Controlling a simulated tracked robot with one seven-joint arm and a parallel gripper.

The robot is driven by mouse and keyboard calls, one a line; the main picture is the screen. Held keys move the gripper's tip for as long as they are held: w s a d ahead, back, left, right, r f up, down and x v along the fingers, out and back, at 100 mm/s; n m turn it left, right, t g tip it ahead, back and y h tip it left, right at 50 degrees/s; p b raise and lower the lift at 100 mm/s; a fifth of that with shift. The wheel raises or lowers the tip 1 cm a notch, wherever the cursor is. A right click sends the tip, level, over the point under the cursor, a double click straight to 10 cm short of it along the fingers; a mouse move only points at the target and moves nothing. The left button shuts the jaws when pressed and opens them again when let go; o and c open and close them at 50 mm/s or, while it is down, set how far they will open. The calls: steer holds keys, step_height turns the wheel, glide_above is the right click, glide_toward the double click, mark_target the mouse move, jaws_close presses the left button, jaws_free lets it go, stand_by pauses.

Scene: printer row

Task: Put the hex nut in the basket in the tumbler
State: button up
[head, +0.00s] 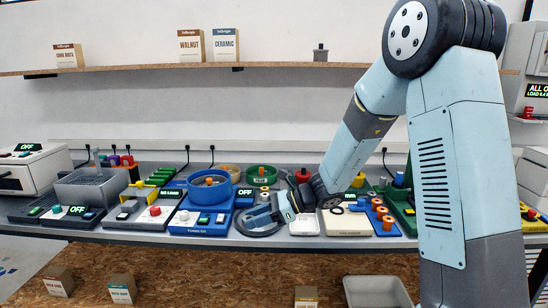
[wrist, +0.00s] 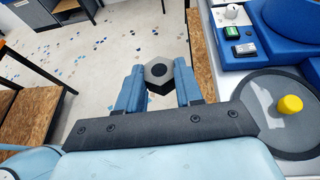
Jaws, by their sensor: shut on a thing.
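My gripper (wrist: 158,85) is shut on a grey hex nut (wrist: 158,71) with a dark round middle, held between its blue fingers. In the head view my gripper (head: 254,218) is low near the bench's front edge, right of the blue tumbler (head: 205,228); the nut cannot be made out there. The tumbler has a round blue drum (head: 187,188) with an orange-brown part inside. In the wrist view the tumbler's blue body (wrist: 265,50) is at upper right. I cannot make out the basket for sure.
The nut is over the floor (wrist: 110,45) in the wrist view, off the bench edge (wrist: 212,60). Other machines crowd the bench: a grey box unit (head: 92,188) at left, a white plate unit (head: 346,223) and a green unit (head: 403,212) at right. A shelf (head: 150,70) runs above.

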steer(key=w+d+f+m+t+h, duration=0.2)
steer(key=w+d+m+t+h, duration=0.1)
steer(key=d, duration=0.6)
steer(key=w+d+f+m+t+h, duration=0.3)
steer(key=w+d+m+t, duration=0.3)
steer(key=w+d, duration=0.3)
steer(key=w+d+f+m+t+h, duration=0.2)
steer(key=w+d+m+t, duration=0.3)
steer(key=d, duration=0.5)
steer(key=shift+w+d+f+m+h, duration=0.25)
steer(key=shift+w+d+m+h, duration=0.15)
steer(key=shift+w+m+h, duration=0.35)
